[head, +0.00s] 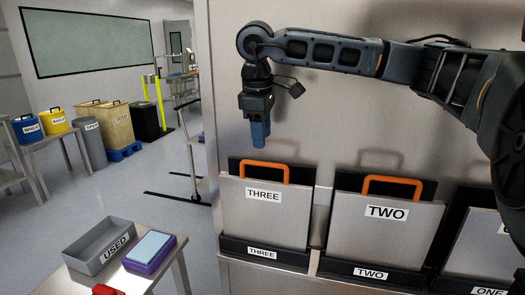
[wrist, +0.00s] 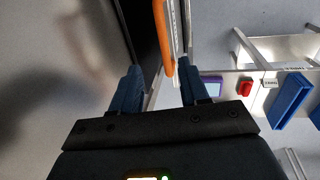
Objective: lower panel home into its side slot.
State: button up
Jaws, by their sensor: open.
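Panel THREE (head: 265,218) is a grey plate with an orange handle (head: 264,164). It stands upright in the dark side slot labelled THREE (head: 232,246), its lower edge hidden behind the slot's front lip. Panel TWO (head: 385,238), with its own orange handle (head: 392,180), stands likewise in the slot labelled TWO (head: 340,262). My gripper (head: 260,143) points down just above panel THREE's handle, empty. In the wrist view my gripper's blue fingers (wrist: 158,82) are apart, and the orange handle (wrist: 164,40) lies ahead of and between their tips, apparently not gripped.
A large metal wall (head: 222,60) stands behind the slots. At lower left, a table holds a grey USED tray (head: 90,247), a purple box with a pale top (head: 150,250) and a red object (head: 105,290). A third slot labelled ONE (head: 488,291) is partly cut off at right.

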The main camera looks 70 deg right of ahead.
notch_tip(320, 180, up, 6)
jog(key=a, duration=0.1)
jog(key=shift+b, duration=0.35)
jog(key=shift+a+f, duration=0.1)
